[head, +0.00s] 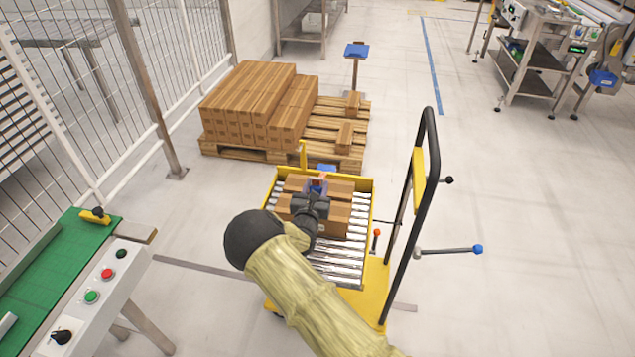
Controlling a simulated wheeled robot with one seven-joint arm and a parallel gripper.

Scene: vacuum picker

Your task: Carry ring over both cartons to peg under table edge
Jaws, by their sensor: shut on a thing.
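Two brown cartons lie side by side on the yellow-framed roller table (345,262), a far one (342,187) and a near one (338,217). My gripper (319,184) is over the cartons, towards the table's far edge. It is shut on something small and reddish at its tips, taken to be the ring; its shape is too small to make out. My gripper and arm cover part of both cartons. A blue piece (326,168) shows at the table's far edge, just beyond the gripper. I cannot make out a peg under the table edge.
A yellow post (303,153) rises at the table's far edge. A black handle frame (427,180) stands at its right. Behind is a pallet (335,125) with stacked cartons (250,105). A green-topped bench (45,270) is at left.

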